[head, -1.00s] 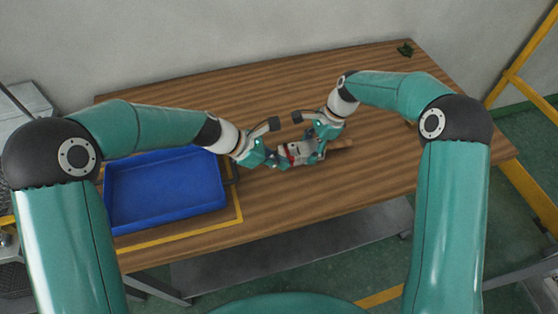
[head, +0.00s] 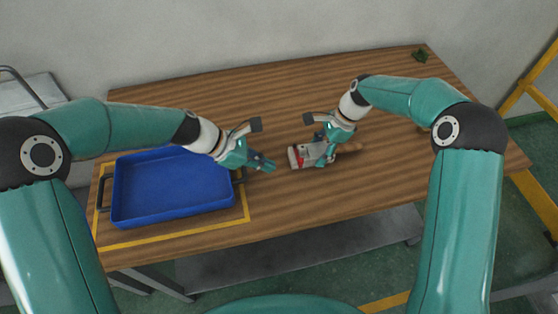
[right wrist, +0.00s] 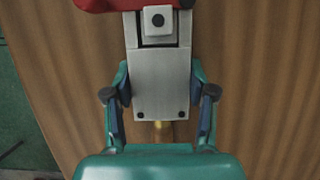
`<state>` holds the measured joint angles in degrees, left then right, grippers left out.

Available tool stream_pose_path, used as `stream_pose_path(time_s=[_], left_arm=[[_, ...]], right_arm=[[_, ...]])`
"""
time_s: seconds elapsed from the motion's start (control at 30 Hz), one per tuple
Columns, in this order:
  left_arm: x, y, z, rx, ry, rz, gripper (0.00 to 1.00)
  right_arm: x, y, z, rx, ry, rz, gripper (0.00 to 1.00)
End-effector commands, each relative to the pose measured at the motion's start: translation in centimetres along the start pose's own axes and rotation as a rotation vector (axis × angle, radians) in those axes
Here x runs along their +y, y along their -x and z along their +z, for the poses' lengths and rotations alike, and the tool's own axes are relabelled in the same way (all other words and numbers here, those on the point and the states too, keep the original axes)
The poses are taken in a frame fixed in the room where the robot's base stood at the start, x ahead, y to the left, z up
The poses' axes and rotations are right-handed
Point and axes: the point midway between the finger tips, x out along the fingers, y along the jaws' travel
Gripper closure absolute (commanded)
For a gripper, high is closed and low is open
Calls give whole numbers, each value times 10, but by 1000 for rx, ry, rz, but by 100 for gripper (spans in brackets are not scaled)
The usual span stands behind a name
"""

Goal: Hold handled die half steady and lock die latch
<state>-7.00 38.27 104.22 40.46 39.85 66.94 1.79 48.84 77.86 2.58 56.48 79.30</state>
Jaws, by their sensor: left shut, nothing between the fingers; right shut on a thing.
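The die lies on the wooden table, a light grey metal block (head: 307,155) with a red part (head: 294,156) at its left end. A brown wooden handle (head: 350,147) sticks out at its right. My right gripper (head: 324,160) is shut on the grey die half. In the right wrist view its fingers (right wrist: 160,108) press both sides of the grey plate (right wrist: 160,85). A small square block with a dark round spot (right wrist: 158,21) sits in a slot beside the red part (right wrist: 100,4); I cannot tell whether the latch is locked. My left gripper (head: 272,167) is shut, empty, left of the die and apart from it.
A blue tray (head: 172,216) stands on the left of the table (head: 270,100), inside a yellow outline (head: 180,235). A small green thing (head: 420,56) lies at the back right corner. The table's back and front middle are clear.

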Motion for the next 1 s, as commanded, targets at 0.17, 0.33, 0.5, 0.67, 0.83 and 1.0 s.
stream_pose_path(time_s=[0.17, 0.33, 0.5, 0.67, 0.83, 1.0], left_arm=[[-9, 39, 1, 0, 0, 3, 100], [-16, 63, 2, 0, 0, 0, 100], [-20, 74, 2, 1, 1, -2, 100], [-20, 74, 2, 1, 1, -3, 100], [-20, 74, 2, 1, 1, -2, 100], [-20, 74, 2, 1, 0, -2, 100]], right_arm=[[0, 0, 0, 0, -1, -1, 100], [0, 0, 0, 0, 0, -1, 100], [0, 0, 0, 0, 0, -2, 100], [0, 0, 0, 0, 0, -2, 100], [-1, 0, 0, 0, 0, -2, 34], [0, 0, 0, 0, 0, -2, 15]])
